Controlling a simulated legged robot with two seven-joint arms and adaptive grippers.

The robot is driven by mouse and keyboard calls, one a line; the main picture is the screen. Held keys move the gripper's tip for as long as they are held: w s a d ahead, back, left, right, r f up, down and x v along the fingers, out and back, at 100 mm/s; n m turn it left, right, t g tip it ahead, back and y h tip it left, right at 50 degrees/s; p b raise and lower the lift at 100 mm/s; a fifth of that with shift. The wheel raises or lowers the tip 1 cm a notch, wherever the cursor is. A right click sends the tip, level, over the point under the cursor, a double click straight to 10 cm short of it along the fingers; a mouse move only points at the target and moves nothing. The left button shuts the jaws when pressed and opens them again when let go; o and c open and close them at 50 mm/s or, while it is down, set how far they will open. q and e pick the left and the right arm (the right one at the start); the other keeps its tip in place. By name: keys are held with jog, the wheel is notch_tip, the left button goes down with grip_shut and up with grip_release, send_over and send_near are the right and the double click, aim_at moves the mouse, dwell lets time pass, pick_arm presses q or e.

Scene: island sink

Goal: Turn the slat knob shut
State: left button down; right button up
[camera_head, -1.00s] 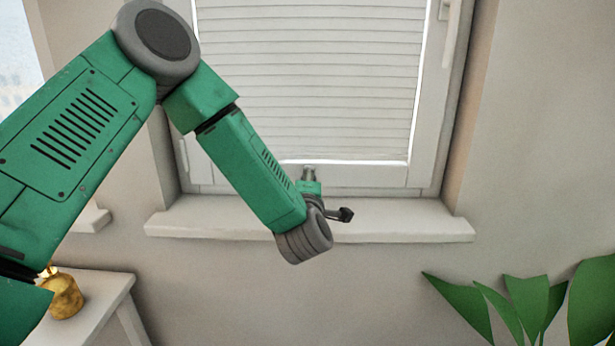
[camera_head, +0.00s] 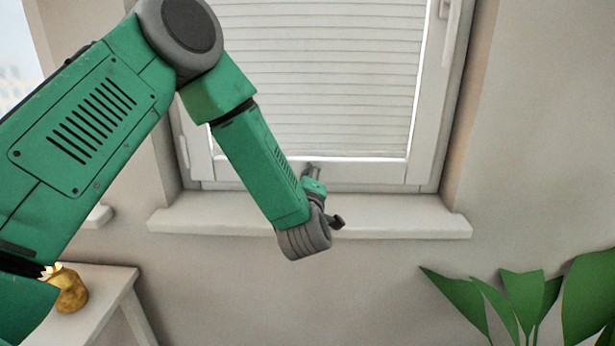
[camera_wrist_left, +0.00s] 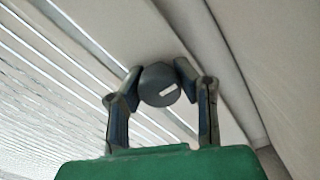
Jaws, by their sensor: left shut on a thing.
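The slat knob (camera_wrist_left: 160,85) is a dark grey, many-sided knob with a short white mark on its face. In the left wrist view it sits between the two fingers of my left gripper (camera_wrist_left: 158,84), which are shut on it from both sides. The white mark lies nearly level, slightly tilted, in that view. In the head view my left gripper (camera_head: 312,170) is small, at the bottom frame of the window, and my own arm partly covers it. The knob cannot be made out there. The slatted blind (camera_head: 320,80) hangs in the window above. My right gripper is not in view.
A window sill (camera_head: 400,226) juts out below the gripper. A green plant (camera_head: 520,300) stands at the lower right. The wall on the right is bare.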

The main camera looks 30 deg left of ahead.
pick_arm(q)
jog(key=shift+s+d+f, duration=0.1)
jog(key=shift+d+f, duration=0.1)
jog(key=shift+f, duration=0.2)
jog(key=c, duration=1.2)
grip_release()
jog(key=shift+o, duration=0.3)
jog(key=shift+w, duration=0.2)
jog(key=shift+r, duration=0.15)
jog(key=shift+s, duration=0.1)
jog(key=v, duration=1.2)
